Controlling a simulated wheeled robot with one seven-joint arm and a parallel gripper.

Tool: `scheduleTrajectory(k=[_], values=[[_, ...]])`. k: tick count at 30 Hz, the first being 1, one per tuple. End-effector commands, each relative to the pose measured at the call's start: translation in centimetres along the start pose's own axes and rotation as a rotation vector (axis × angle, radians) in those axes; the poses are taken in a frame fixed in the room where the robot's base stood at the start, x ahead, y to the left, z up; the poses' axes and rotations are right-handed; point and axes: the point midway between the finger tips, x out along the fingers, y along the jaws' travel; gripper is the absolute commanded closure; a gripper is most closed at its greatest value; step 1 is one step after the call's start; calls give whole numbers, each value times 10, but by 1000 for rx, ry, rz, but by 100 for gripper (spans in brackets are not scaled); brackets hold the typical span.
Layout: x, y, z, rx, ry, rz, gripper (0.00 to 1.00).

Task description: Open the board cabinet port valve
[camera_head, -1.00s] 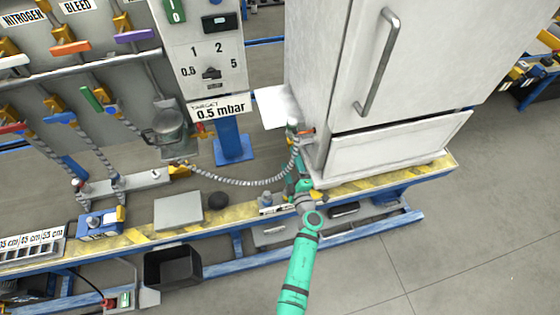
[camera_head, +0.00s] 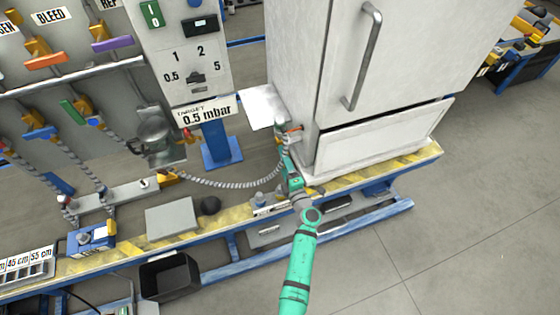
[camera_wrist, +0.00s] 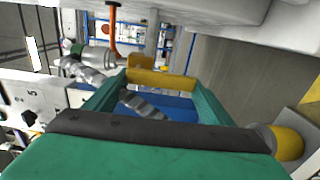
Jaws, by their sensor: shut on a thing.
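The white board cabinet (camera_head: 300,75) stands at the centre right in the head view. On its left side, low down, is a small port valve with an orange-red lever (camera_head: 293,129); an orange-red lever also shows near the top of the wrist view (camera_wrist: 113,35). My green gripper (camera_head: 287,150) is right beside this port at the cabinet's lower left edge. In the wrist view its fingers are closed on a yellow piece (camera_wrist: 160,80) lying across their tips. I cannot tell which part it belongs to. A grey ribbed hose (camera_head: 235,184) hangs to the port area, partly behind my gripper.
A pressure panel (camera_head: 190,55) stands to the left.

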Motion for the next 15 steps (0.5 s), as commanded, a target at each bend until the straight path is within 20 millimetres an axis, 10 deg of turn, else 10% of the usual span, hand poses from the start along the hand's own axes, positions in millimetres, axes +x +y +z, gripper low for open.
scheduleTrajectory(k=[6,7,9,15], values=[[1,0,0,-8,-1,-2,64],[1,0,0,-8,-1,-2,20],[1,0,0,-7,-1,-2,5],[1,0,0,-5,0,-1,5]])
